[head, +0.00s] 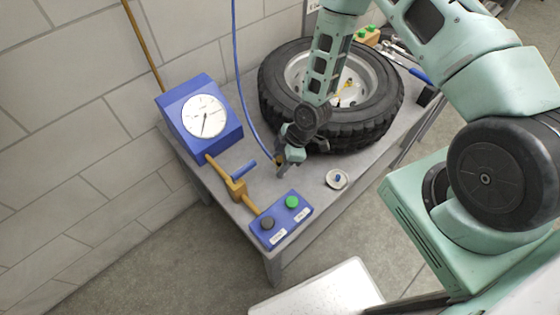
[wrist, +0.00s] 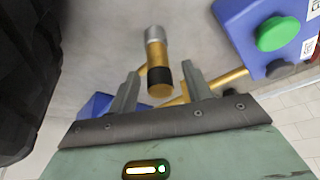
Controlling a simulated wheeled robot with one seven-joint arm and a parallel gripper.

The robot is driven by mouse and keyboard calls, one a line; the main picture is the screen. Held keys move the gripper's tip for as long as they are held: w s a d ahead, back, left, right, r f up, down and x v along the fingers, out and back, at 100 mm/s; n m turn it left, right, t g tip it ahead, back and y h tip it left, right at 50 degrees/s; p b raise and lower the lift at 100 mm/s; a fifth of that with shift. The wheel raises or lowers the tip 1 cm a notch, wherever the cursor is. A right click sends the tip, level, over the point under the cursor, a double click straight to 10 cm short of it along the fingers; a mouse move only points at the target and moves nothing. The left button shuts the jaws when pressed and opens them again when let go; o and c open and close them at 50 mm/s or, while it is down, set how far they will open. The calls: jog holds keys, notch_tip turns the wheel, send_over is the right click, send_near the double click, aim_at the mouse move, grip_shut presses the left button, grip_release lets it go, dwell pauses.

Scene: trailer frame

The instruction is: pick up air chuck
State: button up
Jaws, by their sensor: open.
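The air chuck (wrist: 155,52) shows in the wrist view as a brass cylinder with a silver end and a black band. Its near brass end lies between the two fingers of my gripper (wrist: 162,80), with a gap visible on each side. My gripper is open and holds nothing. In the head view my gripper (head: 282,168) is low over the grey bench, beside the tire. A small brass bit of the air chuck (head: 278,160) shows there at the lower end of the blue hose (head: 240,75); most of it is hidden by my gripper.
A tire on a rim (head: 375,115) lies right behind my gripper. A blue gauge box (head: 168,100), a brass pipe with a blue-handled valve (head: 237,188) and a blue button box (head: 284,224) stand left and in front. A small round dish (head: 329,181) lies right.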

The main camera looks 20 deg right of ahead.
grip_shut()
dwell(0.3)
